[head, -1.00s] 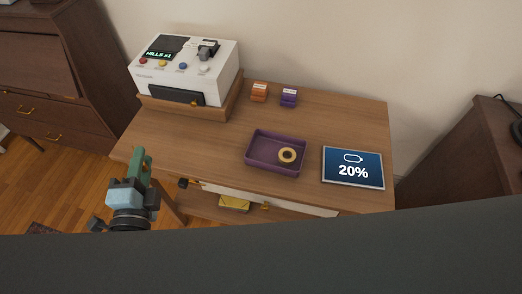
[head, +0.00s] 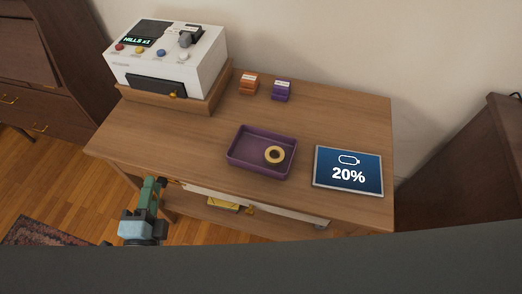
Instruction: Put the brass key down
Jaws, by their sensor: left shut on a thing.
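My left gripper (head: 154,185) is at the table's front left edge in the head view, its teal fingers pointing up the picture. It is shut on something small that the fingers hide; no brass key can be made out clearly. The wooden table (head: 330,119) lies beyond it. On the table a purple tray (head: 238,160) holds a round yellowish ring (head: 274,154). My right gripper is not in view.
A white machine (head: 205,70) stands on a wooden base at the back left. An orange box (head: 249,84), a purple box (head: 281,91) and a screen reading 20% (head: 347,170) are also on the table. The front left tabletop is clear.

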